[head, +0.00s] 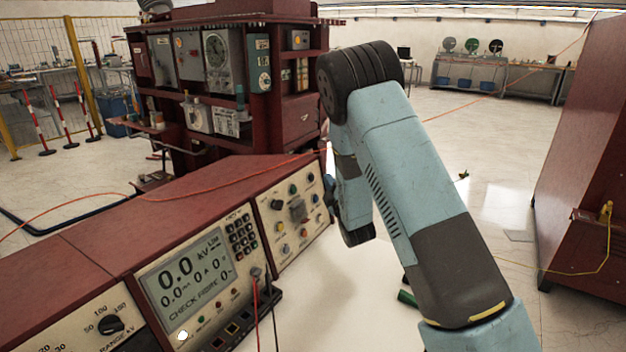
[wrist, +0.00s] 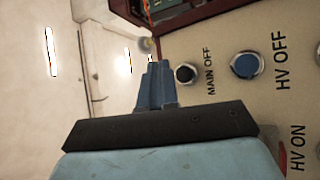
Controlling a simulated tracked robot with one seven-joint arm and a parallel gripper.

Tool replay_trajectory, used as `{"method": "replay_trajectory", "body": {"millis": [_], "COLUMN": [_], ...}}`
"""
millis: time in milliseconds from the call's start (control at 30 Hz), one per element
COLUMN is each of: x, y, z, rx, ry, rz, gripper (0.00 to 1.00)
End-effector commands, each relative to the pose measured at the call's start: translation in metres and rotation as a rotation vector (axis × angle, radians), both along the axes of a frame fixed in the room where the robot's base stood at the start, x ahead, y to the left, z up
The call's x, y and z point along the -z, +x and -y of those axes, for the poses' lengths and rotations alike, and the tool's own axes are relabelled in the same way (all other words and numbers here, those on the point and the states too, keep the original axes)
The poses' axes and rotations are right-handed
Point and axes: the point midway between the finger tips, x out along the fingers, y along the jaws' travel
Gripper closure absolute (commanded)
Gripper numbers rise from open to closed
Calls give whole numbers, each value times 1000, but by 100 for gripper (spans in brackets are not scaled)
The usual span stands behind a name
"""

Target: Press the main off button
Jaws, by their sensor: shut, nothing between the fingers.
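The main off button (wrist: 186,73) is a small dark round button in a light ring, with the label MAIN OFF beside it in the wrist view. It sits on the beige button panel (head: 283,240), left of my arm in the head view. My gripper (wrist: 157,66) is shut and empty, with its blue fingertips just left of the main off button in the wrist view. I cannot tell whether the fingers touch the panel. In the head view my arm largely hides the gripper beside the panel's right end.
The blue HV OFF button (wrist: 245,65) is close to the main off button. The red console (head: 180,200) also carries a display (head: 188,275). Cables hang from the console's front. A red cabinet (head: 585,160) stands at the right. Open floor (head: 490,160) lies between.

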Motion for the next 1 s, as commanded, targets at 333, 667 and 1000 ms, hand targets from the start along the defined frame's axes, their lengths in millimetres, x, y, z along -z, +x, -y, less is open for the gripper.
{"method": "replay_trajectory", "body": {"millis": [333,667,1000], "x": [6,6,6], "y": [13,14,14], "z": [-19,-20,-20], "rx": [1,2,2], "ry": [0,0,0], "rz": [-1,0,0], "gripper": [100,100,100]}}
